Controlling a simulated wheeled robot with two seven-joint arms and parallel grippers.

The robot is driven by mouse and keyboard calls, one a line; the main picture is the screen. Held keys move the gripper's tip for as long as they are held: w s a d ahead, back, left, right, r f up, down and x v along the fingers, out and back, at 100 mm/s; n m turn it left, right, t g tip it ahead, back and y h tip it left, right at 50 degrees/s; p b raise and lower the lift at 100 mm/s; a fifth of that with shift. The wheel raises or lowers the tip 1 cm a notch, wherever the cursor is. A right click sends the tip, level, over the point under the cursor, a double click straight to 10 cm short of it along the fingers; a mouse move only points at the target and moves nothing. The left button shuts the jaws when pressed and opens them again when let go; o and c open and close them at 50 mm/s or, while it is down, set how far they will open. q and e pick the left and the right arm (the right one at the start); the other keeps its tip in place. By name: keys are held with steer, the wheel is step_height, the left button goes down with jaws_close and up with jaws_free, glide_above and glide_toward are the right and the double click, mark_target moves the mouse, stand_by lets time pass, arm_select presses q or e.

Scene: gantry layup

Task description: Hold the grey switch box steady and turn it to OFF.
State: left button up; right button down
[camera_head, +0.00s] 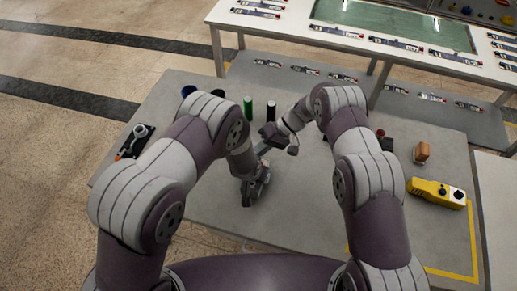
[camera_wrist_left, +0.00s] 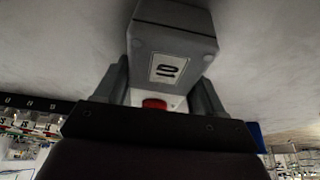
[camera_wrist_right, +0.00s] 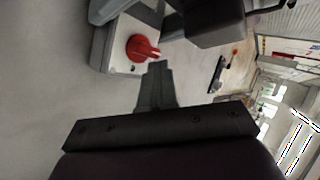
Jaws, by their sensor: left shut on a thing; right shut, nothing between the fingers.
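The grey switch box (camera_wrist_left: 172,40) is held between the fingers of my left gripper (camera_wrist_left: 163,75) in the left wrist view. Its label is visible and part of its red knob shows below. In the right wrist view the box's pale face (camera_wrist_right: 115,62) carries the red rotary knob (camera_wrist_right: 141,48), its handle pointing right. My right gripper (camera_wrist_right: 156,66) is shut and empty, its fingertips right beside the knob handle; I cannot tell whether they touch. In the head view my left gripper (camera_head: 254,187) is low over the grey table, and my arms largely hide the box.
On the table (camera_head: 310,215) stand a green cylinder (camera_head: 248,107), a black cylinder (camera_head: 270,108), a brown block (camera_head: 421,152) and a yellow device (camera_head: 437,192). A black tray (camera_head: 134,141) lies at the left. The front middle is clear. A white bench (camera_head: 290,30) stands behind.

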arm_select(q)
steer(key=shift+w+r, duration=0.1)
steer(key=shift+w, duration=0.1)
steer(key=o, duration=1.4)
arm_select(e)
steer(key=v, duration=1.2)
steer(key=shift+w+f, duration=0.1)
